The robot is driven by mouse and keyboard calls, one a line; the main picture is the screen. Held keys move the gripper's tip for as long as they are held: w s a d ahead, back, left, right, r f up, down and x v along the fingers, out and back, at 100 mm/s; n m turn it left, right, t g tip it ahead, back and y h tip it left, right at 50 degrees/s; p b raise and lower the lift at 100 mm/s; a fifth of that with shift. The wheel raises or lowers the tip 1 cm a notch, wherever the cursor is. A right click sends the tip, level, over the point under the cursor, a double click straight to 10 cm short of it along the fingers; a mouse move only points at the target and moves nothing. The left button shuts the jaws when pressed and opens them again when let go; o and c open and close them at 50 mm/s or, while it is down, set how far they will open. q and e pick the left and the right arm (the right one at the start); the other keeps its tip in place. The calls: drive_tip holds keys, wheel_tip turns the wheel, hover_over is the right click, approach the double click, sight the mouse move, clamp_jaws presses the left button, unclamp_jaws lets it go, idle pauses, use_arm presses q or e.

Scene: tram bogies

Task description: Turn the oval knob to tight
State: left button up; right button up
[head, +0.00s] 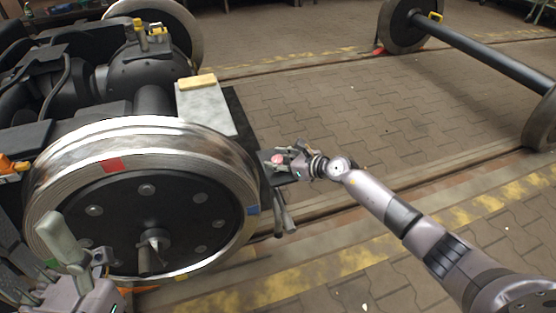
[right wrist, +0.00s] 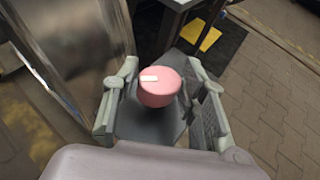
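The knob (right wrist: 158,87) is pink with a short white mark on its top, and it sits on a dark grey plate (right wrist: 150,125) beside the wheel. It also shows small in the head view (head: 278,158), right of the wheel rim. My right gripper (head: 287,156) is at the knob. In the right wrist view its two grey-green fingers (right wrist: 162,94) stand open on either side of the knob, with small gaps visible. The knob's lower side is hidden. My left gripper (head: 74,246) is at the lower left in front of the wheel; its finger opening cannot be made out.
The large steel wheel (head: 150,130) with red and blue marks stands close left of the right gripper. A yellow block (head: 197,82) lies on a grey box (head: 210,108) behind. A separate wheelset (head: 480,60) stands at the far right. The paved floor between is clear.

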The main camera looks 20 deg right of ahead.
drive_tip(key=c, duration=0.7)
drive_tip(key=shift+c, duration=0.2)
